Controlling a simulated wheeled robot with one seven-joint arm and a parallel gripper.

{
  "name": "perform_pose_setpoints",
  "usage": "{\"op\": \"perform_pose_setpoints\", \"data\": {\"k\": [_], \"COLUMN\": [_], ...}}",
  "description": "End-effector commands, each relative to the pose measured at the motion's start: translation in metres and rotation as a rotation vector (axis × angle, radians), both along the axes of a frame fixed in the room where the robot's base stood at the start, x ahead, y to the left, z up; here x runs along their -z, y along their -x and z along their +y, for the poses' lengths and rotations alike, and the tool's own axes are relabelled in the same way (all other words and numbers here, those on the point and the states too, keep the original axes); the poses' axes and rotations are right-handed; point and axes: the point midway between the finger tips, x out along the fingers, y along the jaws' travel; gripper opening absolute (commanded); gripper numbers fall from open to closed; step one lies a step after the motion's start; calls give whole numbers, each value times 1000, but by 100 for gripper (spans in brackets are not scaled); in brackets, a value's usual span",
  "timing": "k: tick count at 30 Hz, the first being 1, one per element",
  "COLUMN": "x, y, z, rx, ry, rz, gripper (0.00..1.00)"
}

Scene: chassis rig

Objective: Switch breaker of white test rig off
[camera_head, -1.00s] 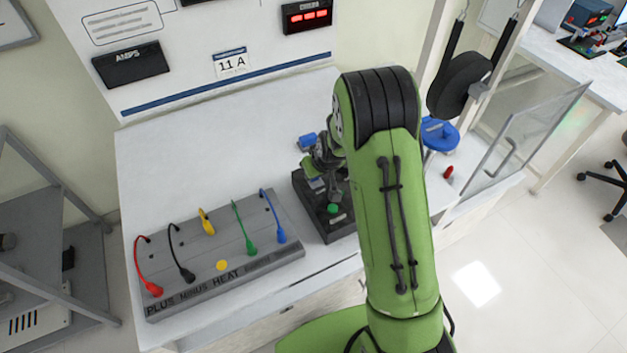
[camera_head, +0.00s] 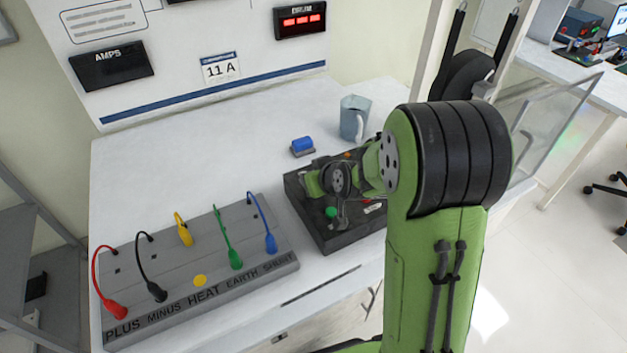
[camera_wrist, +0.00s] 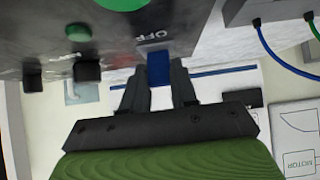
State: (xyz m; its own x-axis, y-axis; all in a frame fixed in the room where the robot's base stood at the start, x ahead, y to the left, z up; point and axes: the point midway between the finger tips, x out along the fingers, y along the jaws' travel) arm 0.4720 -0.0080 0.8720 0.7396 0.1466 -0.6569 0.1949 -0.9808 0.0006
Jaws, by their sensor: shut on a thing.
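A dark control box (camera_head: 318,232) with a green button (camera_head: 331,212) sits on the white bench, partly covered by my arm. In the wrist view a dark panel (camera_wrist: 195,25) carries an upside-down OFF label (camera_wrist: 153,34). A small blue piece (camera_wrist: 158,62) stands right beside that label, between my fingertips. My gripper (camera_wrist: 159,80) is shut on this blue piece. Most of the piece's body is hidden by the fingers. In the head view my wrist is over the box, and the grip itself is too small to make out.
A grey terminal block (camera_head: 205,285) with coloured leads lies left of the box. A panel with an AMPS display (camera_head: 111,65) rises at the back. The bench between is clear.

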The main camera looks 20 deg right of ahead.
Motion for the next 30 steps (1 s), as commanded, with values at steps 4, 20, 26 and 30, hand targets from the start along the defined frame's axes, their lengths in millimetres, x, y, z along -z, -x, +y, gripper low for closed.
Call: {"op": "perform_pose_setpoints", "data": {"k": [4, 20, 26, 30], "x": [0, 0, -18, -46], "y": [1, 0, 17, 46], "z": [0, 0, -4, -10], "rx": [0, 0, 1, 3], "ry": [1, 0, 0, 1], "rz": [3, 2, -1, -3], "gripper": [0, 53, 53, 53]}}
